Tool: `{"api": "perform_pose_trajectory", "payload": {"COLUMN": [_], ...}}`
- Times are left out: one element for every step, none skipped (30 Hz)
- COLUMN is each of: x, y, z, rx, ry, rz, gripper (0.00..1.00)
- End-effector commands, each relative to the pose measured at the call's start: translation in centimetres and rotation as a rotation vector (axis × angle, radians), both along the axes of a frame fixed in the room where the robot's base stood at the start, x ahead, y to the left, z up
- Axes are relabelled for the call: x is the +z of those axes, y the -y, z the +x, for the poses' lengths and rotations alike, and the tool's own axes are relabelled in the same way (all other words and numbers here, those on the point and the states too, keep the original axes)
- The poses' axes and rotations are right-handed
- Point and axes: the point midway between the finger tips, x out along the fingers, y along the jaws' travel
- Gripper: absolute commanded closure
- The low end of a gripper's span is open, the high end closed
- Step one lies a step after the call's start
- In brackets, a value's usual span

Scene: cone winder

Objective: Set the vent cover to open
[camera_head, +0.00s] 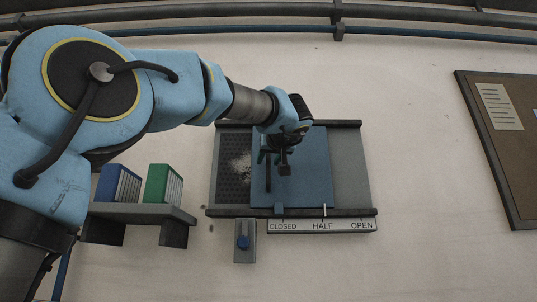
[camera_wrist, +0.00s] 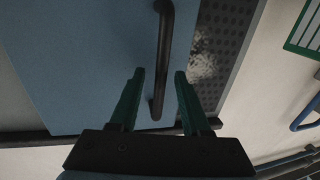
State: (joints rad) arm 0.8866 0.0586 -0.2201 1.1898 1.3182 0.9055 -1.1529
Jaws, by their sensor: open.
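The vent cover (camera_head: 310,170) is a blue sliding panel on rails in a grey wall frame. It leaves a strip of dark perforated grille (camera_head: 232,180) bare at the left. A white pointer (camera_head: 324,210) at its lower edge stands by HALF on the label strip (camera_head: 300,226), which reads CLOSED, HALF, OPEN. In the wrist view the cover (camera_wrist: 85,60) has a black bar handle (camera_wrist: 164,50). My gripper (camera_wrist: 160,72) is open, its green fingers on either side of the handle in the picture; I see no contact. In the head view my gripper (camera_head: 284,168) is in front of the cover.
Below the vent is a small grey box with a blue knob (camera_head: 243,242). A shelf (camera_head: 140,211) with blue and green binders (camera_head: 163,185) is at the left. A notice board (camera_head: 510,150) hangs at the right. Pipes (camera_head: 430,30) run along the top.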

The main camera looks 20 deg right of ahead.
Motion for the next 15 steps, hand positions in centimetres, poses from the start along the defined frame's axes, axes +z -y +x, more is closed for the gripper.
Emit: {"api": "perform_pose_trajectory", "payload": {"x": [0.11, 0.07, 0.03, 0.01, -0.01, -0.04, -0.06, -0.07, -0.08, -0.08, -0.08, -0.08, -0.08, -0.08, -0.07], "y": [0.10, 0.13, 0.15, 0.16, 0.17, 0.17, 0.18, 0.18, 0.18, 0.18, 0.18, 0.17, 0.17, 0.17, 0.17], "z": [0.39, 0.53, 0.66, 0.73, 0.78, 0.81, 0.81, 0.81, 0.80, 0.80, 0.80, 0.79, 0.79, 0.79, 0.79], "rx": [0.001, 0.001, 0.001, 0.001, 0.001, 0.000, 0.000, 0.000, 0.000, 0.000, 0.000, 0.000, 0.000, 0.000, 0.000], "ry": [-0.001, -0.001, -0.001, -0.001, -0.001, 0.000, 0.000, 0.000, 0.000, 0.000, 0.000, 0.000, 0.000, 0.000, 0.000], "rz": [0.001, 0.001, 0.001, 0.000, 0.000, 0.000, 0.000, 0.000, 0.000, 0.000, 0.000, 0.000, 0.000, 0.000, 0.000], "gripper": [0.53, 0.53, 0.53, 0.53, 0.53, 0.53, 0.53, 0.53, 0.53, 0.53, 0.53, 0.55, 0.58, 0.62, 0.66]}}
